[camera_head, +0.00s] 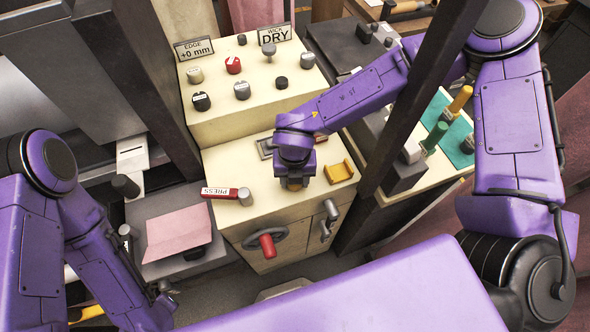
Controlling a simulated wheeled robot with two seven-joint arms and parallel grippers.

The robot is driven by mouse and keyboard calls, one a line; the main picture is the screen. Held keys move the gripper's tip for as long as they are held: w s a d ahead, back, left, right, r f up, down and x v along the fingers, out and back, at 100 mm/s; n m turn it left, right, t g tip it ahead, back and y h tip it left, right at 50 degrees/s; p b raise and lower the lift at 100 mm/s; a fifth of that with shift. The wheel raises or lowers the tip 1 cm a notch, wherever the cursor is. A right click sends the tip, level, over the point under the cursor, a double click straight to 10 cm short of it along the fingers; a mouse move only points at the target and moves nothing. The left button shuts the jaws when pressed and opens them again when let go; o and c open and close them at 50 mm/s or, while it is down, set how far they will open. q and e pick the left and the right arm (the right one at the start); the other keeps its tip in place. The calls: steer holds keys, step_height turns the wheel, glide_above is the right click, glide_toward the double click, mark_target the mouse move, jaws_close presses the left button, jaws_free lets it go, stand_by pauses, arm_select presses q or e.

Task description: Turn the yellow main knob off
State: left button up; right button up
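A yellow knob (339,172) with a bar-shaped grip sits on the cream machine's lower ledge, near its right front corner. My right arm reaches in from the right, and its wrist points down over this ledge. My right gripper (292,184) is just left of the yellow knob, seen from above. Its fingertips are hidden under the wrist, so I cannot tell their opening or whether they touch anything. My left arm hangs at the lower left; its gripper is not clearly in view.
The cream machine (222,124) has several black, grey and red knobs on its upper step. A red PRESS lever (222,193) lies left of my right gripper. A red-handled wheel (267,245) is on the front. Dark posts stand on both sides. Green and yellow handles (435,137) are at right.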

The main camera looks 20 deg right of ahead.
steer(key=shift+r+n, duration=0.1)
steer(key=shift+n, duration=0.2)
arm_select(q)
steer(key=shift+r, duration=0.3)
arm_select(e)
steer(key=n+p, duration=0.5)
steer(key=n, duration=0.2)
steer(key=shift+r+p, duration=0.15)
steer(key=shift+p, duration=0.25)
steer(key=shift+n, duration=0.5)
steer(key=shift+f+n, duration=0.3)
steer(key=shift+n, duration=0.3)
arm_select(q)
step_height(320, 180, up, 6)
steer(key=shift+f, duration=0.1)
